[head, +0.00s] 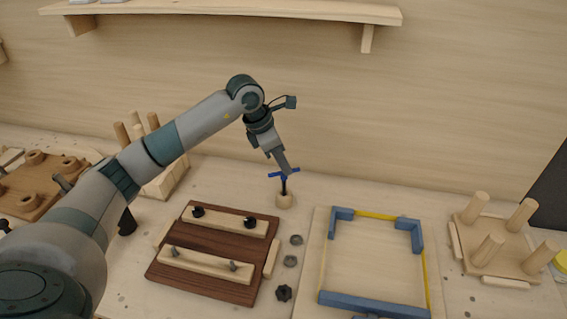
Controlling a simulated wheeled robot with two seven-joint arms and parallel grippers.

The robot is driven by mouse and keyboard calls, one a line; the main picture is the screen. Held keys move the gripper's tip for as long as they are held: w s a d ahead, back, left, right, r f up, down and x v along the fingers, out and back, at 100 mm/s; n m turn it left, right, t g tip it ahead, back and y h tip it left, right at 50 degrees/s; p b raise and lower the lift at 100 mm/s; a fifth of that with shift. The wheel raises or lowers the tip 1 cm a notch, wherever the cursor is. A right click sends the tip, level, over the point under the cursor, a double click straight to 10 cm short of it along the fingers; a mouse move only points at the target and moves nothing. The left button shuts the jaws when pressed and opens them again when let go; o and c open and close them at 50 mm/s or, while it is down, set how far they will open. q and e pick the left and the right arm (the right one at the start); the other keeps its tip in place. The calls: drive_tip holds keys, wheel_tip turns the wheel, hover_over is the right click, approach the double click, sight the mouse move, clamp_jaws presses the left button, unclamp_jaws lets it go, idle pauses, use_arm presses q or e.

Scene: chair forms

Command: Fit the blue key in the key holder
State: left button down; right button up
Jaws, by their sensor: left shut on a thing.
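My left gripper (286,170) comes in from the upper left, points down and is shut on the blue key (275,177). The key has a blue cross handle on top and a dark shaft hanging upright below it. The key holder (285,201) is a small round wooden block on the table directly under the key. The shaft's lower end meets the top of the holder in this view; I cannot tell whether it is inside the hole or just above it. The gripper fingers hide part of the handle. My right gripper does not show.
A dark brown board (208,278) with wooden strips lies front left of the holder. Several dark nuts (284,293) lie to its right. A tray with blue corner pieces (342,298) and a pegged wooden base (500,262) stand at right. A shelf (220,12) hangs above.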

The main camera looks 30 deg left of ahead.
use_arm(q)
drive_tip(key=shift+f+b, duration=0.45)
drive_tip(key=shift+f, duration=0.1)
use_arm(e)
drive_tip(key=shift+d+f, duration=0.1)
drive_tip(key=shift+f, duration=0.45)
use_arm(q)
drive_tip(key=c, duration=1.8)
unclamp_jaws()
drive_tip(key=shift+o, duration=0.2)
